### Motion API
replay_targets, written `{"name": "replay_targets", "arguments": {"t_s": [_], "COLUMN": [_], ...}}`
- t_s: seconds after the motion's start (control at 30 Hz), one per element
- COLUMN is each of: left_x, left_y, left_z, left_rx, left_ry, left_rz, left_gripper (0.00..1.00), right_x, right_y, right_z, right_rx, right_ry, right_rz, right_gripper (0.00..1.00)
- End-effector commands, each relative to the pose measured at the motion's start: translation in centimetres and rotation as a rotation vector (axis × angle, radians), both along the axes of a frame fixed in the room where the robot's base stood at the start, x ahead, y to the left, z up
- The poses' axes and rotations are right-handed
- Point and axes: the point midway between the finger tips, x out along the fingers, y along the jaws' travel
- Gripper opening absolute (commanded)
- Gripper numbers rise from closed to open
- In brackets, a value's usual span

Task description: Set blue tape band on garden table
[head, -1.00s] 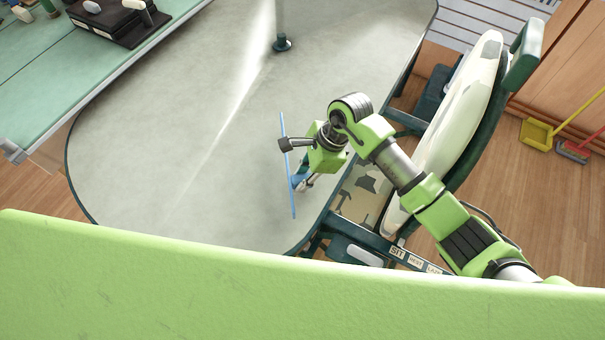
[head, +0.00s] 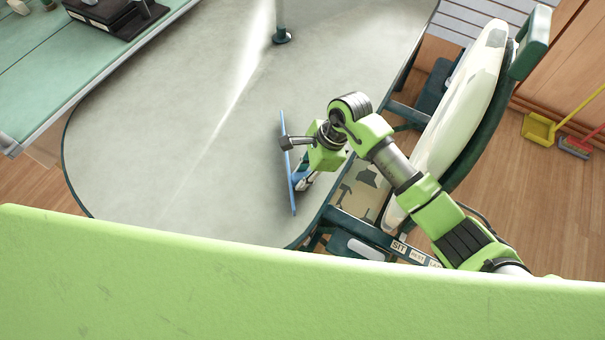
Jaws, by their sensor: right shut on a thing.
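The blue tape band (head: 284,125) shows nearly edge-on as a thin upright blue strip in the head view. My right gripper (head: 292,162) is shut on it, with one finger on its left side and the rest of the gripper to its right. The band is over the right part of the grey garden table (head: 160,130), near its right edge. I cannot tell whether the band touches the tabletop. My left gripper is not in view.
A green bench table (head: 60,80) is at the far left. A chair with a cream cushion (head: 462,100) stands at the right. The table's middle and left are clear.

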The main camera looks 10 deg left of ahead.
Motion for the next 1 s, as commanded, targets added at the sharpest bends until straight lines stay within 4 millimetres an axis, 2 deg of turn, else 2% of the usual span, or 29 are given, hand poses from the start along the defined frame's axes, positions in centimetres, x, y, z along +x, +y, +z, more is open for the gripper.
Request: {"name": "replay_targets", "arguments": {"t_s": [0.4,0.43,0.5,1.0], "left_x": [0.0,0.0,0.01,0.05], "left_y": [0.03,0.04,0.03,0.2], "left_z": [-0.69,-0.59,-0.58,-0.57], "left_rx": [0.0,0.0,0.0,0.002], "left_ry": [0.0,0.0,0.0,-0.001], "left_rz": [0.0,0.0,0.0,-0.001], "left_gripper": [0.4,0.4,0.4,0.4], "right_x": [0.03,0.04,0.02,0.0], "right_y": [-0.02,-0.01,-0.01,-0.01], "right_z": [-0.7,-0.61,-0.59,-0.61], "right_rx": [0.0,0.0,0.0,0.0], "right_ry": [0.0,0.0,0.0,0.0], "right_rz": [0.0,0.0,0.0,0.0], "right_gripper": [0.0,0.28,0.4,0.4]}}
